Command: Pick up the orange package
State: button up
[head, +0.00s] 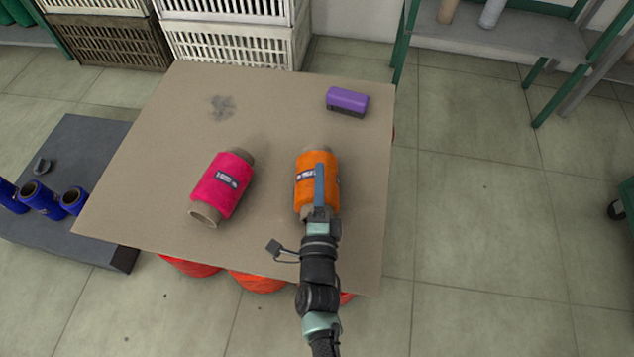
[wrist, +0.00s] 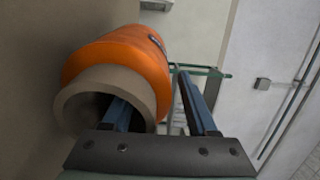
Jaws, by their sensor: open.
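The orange package (head: 303,188), a thread bobbin on a tan tube, lies on its side on the brown board (head: 285,88). It also shows in the wrist view (wrist: 115,55), with its open tube end (wrist: 70,103) facing my gripper. My gripper (head: 319,172) is open at the package's near end. In the head view one blue finger lies along its top. In the wrist view one finger runs into the tube's opening and its tip is hidden; the other (wrist: 200,105) is outside the package, with its tip visible.
A pink package (head: 221,185) lies to the left on the board. A purple box (head: 347,100) sits at the back right. Blue bobbins (head: 42,201) stand on a dark platform (head: 100,145) at left.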

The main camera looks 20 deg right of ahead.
grip_shut()
jog(key=shift+r, duration=0.1)
dwell(1.2)
